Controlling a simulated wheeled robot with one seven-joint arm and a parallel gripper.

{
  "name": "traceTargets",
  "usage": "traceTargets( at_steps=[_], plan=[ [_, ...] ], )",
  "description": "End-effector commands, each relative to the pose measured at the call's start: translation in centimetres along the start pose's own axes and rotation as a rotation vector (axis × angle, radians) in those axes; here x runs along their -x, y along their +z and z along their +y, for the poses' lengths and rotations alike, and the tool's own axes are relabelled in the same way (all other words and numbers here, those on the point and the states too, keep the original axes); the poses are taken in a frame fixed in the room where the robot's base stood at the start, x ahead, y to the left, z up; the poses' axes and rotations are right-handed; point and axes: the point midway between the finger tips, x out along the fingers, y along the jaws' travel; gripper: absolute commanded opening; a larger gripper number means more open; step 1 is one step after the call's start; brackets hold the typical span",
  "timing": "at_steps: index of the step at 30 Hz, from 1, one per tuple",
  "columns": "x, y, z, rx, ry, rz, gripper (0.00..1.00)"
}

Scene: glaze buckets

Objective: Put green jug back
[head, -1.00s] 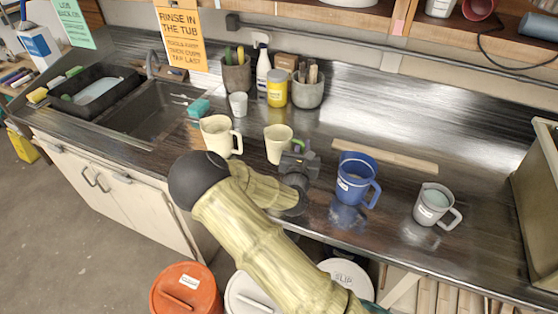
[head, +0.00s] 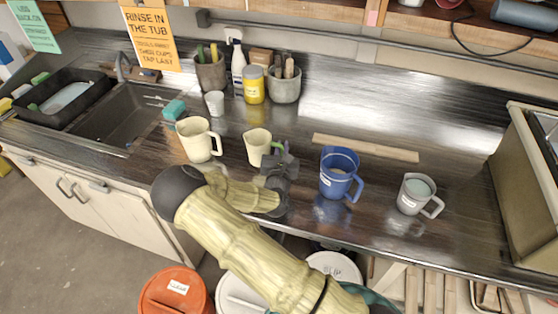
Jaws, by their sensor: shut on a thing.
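The green jug (head: 258,147) is a cream jug with a green handle on its right side, upright at the middle of the counter. My gripper (head: 277,161) is at this handle and shut on it. The dark gripper body hides most of the handle and the fingertips. I cannot tell whether the jug's base touches the counter.
A larger cream jug (head: 197,140) stands just left. A blue jug (head: 339,173) and a grey jug (head: 415,194) stand to the right. A wooden strip (head: 365,148) lies behind them. The sink (head: 120,115) is at left. Counter behind the strip is clear.

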Motion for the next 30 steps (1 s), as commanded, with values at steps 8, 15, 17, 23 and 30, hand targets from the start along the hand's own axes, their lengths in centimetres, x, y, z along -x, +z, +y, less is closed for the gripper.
traceTargets(
  at_steps=[8, 15, 17, 23, 30],
  plan=[
    [0.0, -1.4, -0.1, -0.002, 0.0, -0.002, 0.0],
    [0.0, -1.7, -0.1, -0.001, 0.001, 0.0, 0.0],
    [0.0, -2.2, -0.1, 0.001, 0.001, 0.001, 0.0],
    [0.0, -4.8, -0.3, 0.0, 0.001, -0.001, 0.0],
    [0.0, -5.5, -0.4, -0.002, 0.0, -0.001, 0.0]
  ],
)
